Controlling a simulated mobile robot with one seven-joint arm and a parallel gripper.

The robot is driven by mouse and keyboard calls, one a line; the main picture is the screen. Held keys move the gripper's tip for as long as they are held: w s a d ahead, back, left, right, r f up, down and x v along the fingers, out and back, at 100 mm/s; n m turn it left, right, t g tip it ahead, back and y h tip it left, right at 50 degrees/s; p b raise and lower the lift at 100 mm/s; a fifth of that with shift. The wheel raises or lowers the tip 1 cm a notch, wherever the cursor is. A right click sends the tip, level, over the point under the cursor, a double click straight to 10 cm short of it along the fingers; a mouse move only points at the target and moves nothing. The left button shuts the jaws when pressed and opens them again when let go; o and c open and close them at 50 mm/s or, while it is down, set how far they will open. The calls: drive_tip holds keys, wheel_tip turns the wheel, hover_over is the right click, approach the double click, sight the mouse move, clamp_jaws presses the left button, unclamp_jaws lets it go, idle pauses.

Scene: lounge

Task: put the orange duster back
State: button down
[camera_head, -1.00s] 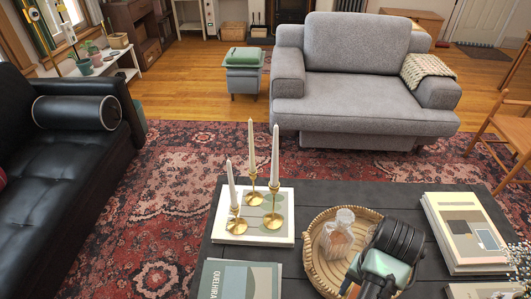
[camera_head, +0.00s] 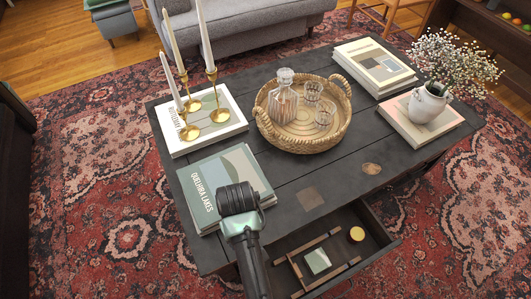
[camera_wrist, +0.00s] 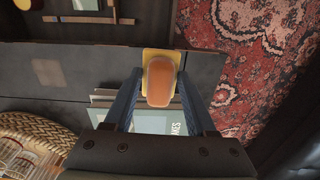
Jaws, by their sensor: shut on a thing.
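The orange duster (camera_wrist: 159,80), with a yellow edge around it, shows in the wrist view between the two blue-grey fingers of my gripper (camera_wrist: 160,92). My gripper is shut on it. It is held over the dark coffee table, near the table's edge and above the book marked Quehira Lakes. In the head view my arm reaches up over that book (camera_head: 207,180), and the duster and fingers are hidden. An open drawer (camera_head: 385,240) of the coffee table (camera_head: 330,172) shows at the lower right, with a wooden divider and a few small things inside.
The table carries a wicker tray (camera_head: 342,132) with a decanter and glasses, brass candlesticks (camera_head: 213,97) on a white book, more books (camera_head: 375,66) and a flower vase (camera_head: 428,103). The patterned rug (camera_head: 100,200) is clear at the left.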

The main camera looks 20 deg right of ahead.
drive_tip(key=s+d+f+b, duration=0.1)
drive_tip(key=s+f+b, duration=0.2)
drive_tip(key=f, duration=0.4)
drive_tip(key=s+d+f+b, duration=0.1)
drive_tip(key=s+f+b, duration=0.2)
drive_tip(key=f, duration=0.5)
drive_tip(key=s+d+f+b, duration=0.1)
drive_tip(key=s+f+b, duration=0.2)
drive_tip(key=f+b, duration=0.2)
drive_tip(key=shift+s+d+f, duration=0.1)
drive_tip(key=shift+d+f, duration=0.1)
drive_tip(key=shift+f, duration=0.6)
drive_tip(key=shift+s+d+f, duration=0.1)
drive_tip(key=shift+d+f, duration=0.05)
drive_tip(key=shift+f, duration=0.65)
drive_tip(key=shift+f+b, duration=1.1)
drive_tip(key=shift+f, duration=0.8)
drive_tip(key=shift+f, duration=0.2)
drive_tip(key=shift+c, duration=1.1)
unclamp_jaws()
drive_tip(key=shift+r, duration=0.15)
wheel_tip(320, 180, up, 12)
drive_tip(key=p, duration=0.6)
